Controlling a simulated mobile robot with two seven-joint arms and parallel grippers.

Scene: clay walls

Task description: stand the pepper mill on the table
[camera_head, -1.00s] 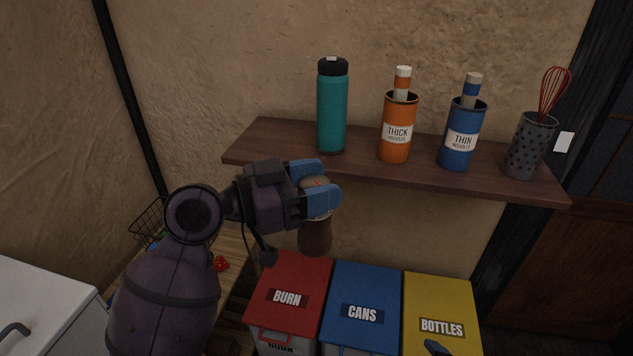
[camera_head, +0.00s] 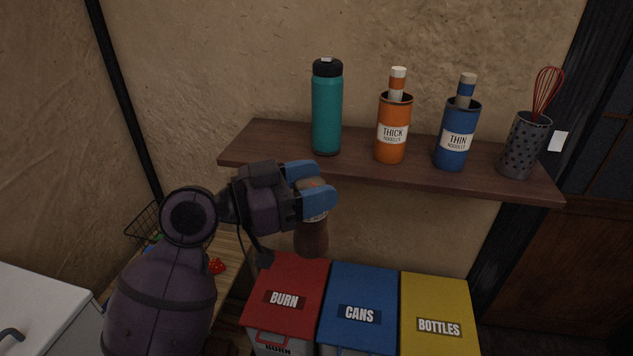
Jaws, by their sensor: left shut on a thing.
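The pepper mill (camera_head: 312,238) is a brown, roughly upright piece with a lighter band and a rounded top. My left gripper (camera_head: 313,188) is shut on its upper part, with blue fingers on either side. The mill hangs in front of the wall, by the shelf's front edge in the picture and above the back of the red bin. A wooden table (camera_head: 231,272) shows partly at the lower left, largely hidden behind my left arm. My right gripper is not in view.
A wall shelf (camera_head: 360,175) holds a teal bottle (camera_head: 327,110), an orange tin (camera_head: 391,145), a blue tin (camera_head: 455,150) and a whisk holder (camera_head: 522,155). Below stand red (camera_head: 300,275), blue (camera_head: 362,285) and yellow (camera_head: 437,295) bins. A wire basket (camera_head: 143,224) and a white cabinet (camera_head: 40,305) are at left.

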